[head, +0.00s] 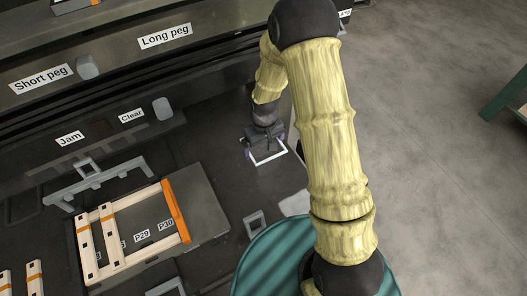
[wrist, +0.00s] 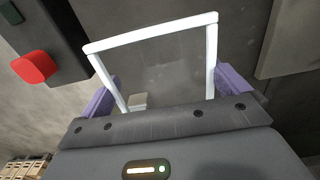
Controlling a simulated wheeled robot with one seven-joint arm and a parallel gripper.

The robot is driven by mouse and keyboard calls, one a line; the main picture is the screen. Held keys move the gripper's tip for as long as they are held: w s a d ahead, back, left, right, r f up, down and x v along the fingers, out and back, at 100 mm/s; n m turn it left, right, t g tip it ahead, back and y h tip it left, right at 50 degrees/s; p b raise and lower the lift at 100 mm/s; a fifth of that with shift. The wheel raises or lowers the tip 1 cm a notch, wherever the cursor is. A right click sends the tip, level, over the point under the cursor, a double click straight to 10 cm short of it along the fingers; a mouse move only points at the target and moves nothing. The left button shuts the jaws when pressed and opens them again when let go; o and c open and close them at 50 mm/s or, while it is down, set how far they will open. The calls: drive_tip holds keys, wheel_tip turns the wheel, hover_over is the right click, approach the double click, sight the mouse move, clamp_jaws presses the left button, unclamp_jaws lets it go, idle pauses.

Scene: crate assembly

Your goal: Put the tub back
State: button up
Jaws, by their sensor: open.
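My gripper (head: 265,140) is low over the dark bench in the head view, its jaws open. A white four-sided outline (head: 270,157) shows right at the jaws. In the wrist view the purple fingers of my gripper (wrist: 178,92) stand on either side of this white outline (wrist: 150,33), with grey inside it. I cannot tell whether it is the tub's rim or a marking on the bench. A small pale block (wrist: 138,100) shows inside the outline, near the gripper body. No other clear tub shows. The gripper hides part of the outline.
A crate frame of pale slats (head: 135,268) with an orange-edged side lies on a grey plate (head: 208,212) at left. Grey brackets (head: 254,222) stand on the bench. A shelf labelled Short peg and Long peg (head: 100,62) runs behind. A red button (wrist: 35,67) shows in the wrist view.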

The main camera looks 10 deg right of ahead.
wheel_tip(320, 180, up, 8)
drive_tip(key=shift+f+b, duration=0.2)
drive_tip(key=shift+b, duration=0.15)
idle(0.4)
drive_tip(key=s+d+r+m+t, duration=0.1)
drive_tip(key=s+d+r+m, duration=0.1)
drive_tip(key=s+d+r, duration=0.3)
drive_tip(key=s+d+r+m+t, duration=0.1)
drive_tip(key=s+d+r, duration=0.3)
drive_tip(key=s, duration=0.4)
drive_tip(key=shift+s+d+r+m+t, duration=0.15)
drive_tip(key=shift+d+r+m+t, duration=0.2)
drive_tip(key=shift+m, duration=0.45)
